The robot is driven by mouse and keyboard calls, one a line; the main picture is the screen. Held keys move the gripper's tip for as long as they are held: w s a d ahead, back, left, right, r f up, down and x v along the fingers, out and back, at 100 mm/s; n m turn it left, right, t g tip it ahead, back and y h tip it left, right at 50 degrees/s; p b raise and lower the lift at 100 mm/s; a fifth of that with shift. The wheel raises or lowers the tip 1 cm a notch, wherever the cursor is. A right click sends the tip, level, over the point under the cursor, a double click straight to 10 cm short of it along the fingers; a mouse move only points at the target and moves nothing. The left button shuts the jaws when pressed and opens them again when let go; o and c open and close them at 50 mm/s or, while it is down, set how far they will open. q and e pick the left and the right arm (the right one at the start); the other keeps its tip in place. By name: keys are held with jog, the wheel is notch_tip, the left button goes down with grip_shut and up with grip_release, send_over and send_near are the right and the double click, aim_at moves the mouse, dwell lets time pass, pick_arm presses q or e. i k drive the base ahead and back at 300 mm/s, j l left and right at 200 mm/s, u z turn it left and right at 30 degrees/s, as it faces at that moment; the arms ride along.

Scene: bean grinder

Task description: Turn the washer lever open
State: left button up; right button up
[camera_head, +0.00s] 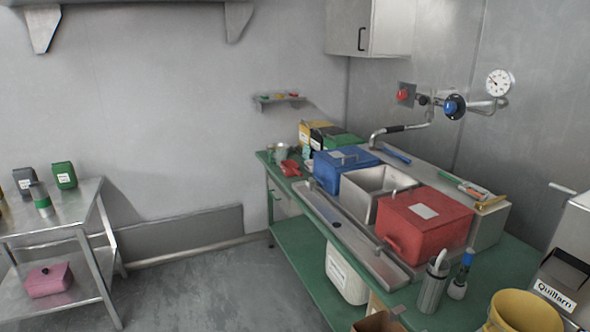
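Neither of my grippers shows in the head view. A sink-like washer station stands on the green counter (497,268) at the right. It has an open steel basin (370,188) between a blue bin (343,170) and a red bin (425,222). A bent pipe spout with a black sleeve (393,129) reaches out over the back of the counter. On the wall pipe sit a blue round valve (454,106) and a red knob (404,95). A round gauge (499,83) is above the pipe's right end. I cannot tell which part is the washer lever, or its position.
A steel shelf table (60,206) with dark and green containers stands at the left. A yellow bucket (522,312), a metal cup (432,288) and a grey machine (574,245) crowd the near right. Open floor (200,290) lies between table and counter.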

aim_at(566, 190)
jog(key=k+l+z, duration=0.1)
jog(key=z, duration=1.65)
jog(key=i+l, duration=0.05)
